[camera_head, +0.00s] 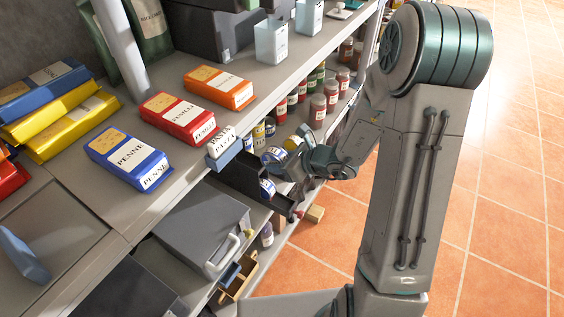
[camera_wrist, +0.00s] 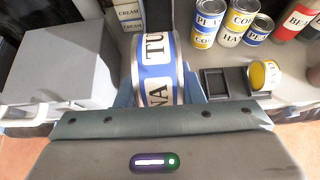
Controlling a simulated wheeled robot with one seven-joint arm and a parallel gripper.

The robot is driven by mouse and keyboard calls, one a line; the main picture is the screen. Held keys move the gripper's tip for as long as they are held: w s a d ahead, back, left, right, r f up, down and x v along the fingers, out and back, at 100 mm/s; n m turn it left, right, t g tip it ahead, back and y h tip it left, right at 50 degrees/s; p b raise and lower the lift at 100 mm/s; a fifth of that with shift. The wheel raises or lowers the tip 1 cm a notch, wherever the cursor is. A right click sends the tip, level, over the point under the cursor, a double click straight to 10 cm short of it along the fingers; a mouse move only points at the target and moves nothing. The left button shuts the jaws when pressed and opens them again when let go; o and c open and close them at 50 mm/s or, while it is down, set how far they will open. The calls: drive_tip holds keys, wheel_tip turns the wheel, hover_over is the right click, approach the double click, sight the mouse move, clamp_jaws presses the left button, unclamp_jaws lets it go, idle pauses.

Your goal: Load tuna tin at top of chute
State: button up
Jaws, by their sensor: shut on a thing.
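The tuna tin (camera_wrist: 155,68) has a white and blue label lettered TUNA and a metal rim. In the wrist view it lies on its side between pale blue fingers. My gripper (camera_wrist: 160,92) is shut on it; the fingertips are partly hidden behind the tin. In the head view my gripper (camera_head: 279,171) is at the shelf front, beside a dark, box-like fixture (camera_head: 237,173) that may be the chute. Blue-and-white tins show close to the gripper there, and I cannot tell for sure which is the held one.
Several blue and yellow tins (camera_wrist: 207,24) stand behind, with a yellow-labelled tin (camera_wrist: 265,75) lying near small dark trays. A grey box (camera_wrist: 58,65) is at left. Pasta packs (camera_head: 130,158) lie on the upper shelf. A grey handled case (camera_head: 200,225) sits below. Tiled floor is open at right.

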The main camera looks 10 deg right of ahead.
hover_over(254, 165)
drive_tip(key=s+d, duration=0.1)
drive_tip(key=d, duration=0.1)
drive_tip(key=shift+s+a+f, duration=0.2)
drive_tip(key=shift+w+a+f+b, duration=0.15)
drive_tip(key=shift+a+f+b, duration=0.05)
drive_tip(key=shift+f+b, duration=0.2)
drive_tip(key=shift+w+a+f+b, duration=0.15)
drive_tip(key=shift+f+b, duration=0.15)
drive_tip(key=shift+b, duration=0.2)
drive_tip(key=shift+w+a+f+b, duration=0.35)
drive_tip(key=shift+a+f+b, duration=0.15)
drive_tip(key=shift+b, duration=0.2)
drive_tip(key=o, duration=1.2)
drive_tip(key=shift+c, duration=0.2)
drive_tip(key=shift+d, duration=0.1)
